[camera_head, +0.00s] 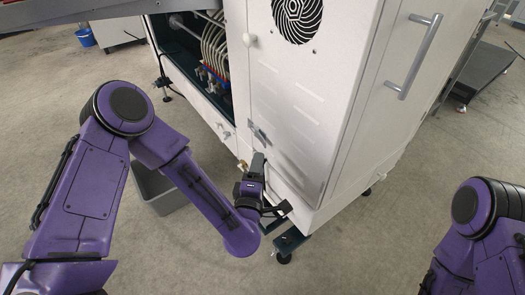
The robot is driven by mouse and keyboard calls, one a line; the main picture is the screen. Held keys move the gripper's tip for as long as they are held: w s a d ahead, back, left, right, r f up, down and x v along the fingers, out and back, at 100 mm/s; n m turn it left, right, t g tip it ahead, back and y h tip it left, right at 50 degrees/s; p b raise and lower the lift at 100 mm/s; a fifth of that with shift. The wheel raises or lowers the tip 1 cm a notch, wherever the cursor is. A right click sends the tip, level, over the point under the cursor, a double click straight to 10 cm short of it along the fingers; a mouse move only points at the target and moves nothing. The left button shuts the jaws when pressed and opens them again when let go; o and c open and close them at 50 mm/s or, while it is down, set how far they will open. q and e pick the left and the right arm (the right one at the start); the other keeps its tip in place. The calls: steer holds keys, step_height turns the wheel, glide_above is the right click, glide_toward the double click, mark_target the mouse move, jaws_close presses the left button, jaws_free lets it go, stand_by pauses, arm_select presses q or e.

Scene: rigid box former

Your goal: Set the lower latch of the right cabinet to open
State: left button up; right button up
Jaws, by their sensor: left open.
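The right cabinet (300,105) is white, with a round black vent near its top. A small grey metal latch (258,132) sits low on the left edge of its vented face. I cannot tell the latch's setting. A white round knob (249,39) is higher on the same edge. My left gripper (272,184) is open, in front of the cabinet's lower corner. It is below the latch and appears apart from it. One dark finger points up toward the latch and the other points right. Nothing shows between the fingers. My right arm shows at the lower right, but its gripper is out of view.
An open bay with pale hoses (214,50) lies left of the cabinet. A grey bin (160,190) stands on the floor behind my left arm. A long metal handle (414,57) juts from the cabinet's right face. The floor in front is clear.

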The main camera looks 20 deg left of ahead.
mark_target(264, 144)
arm_select(q)
steer(key=w, duration=0.5)
steer(key=w+a+b, duration=0.1)
steer(key=w, duration=0.1)
steer(key=shift+w, duration=0.15)
jaws_close()
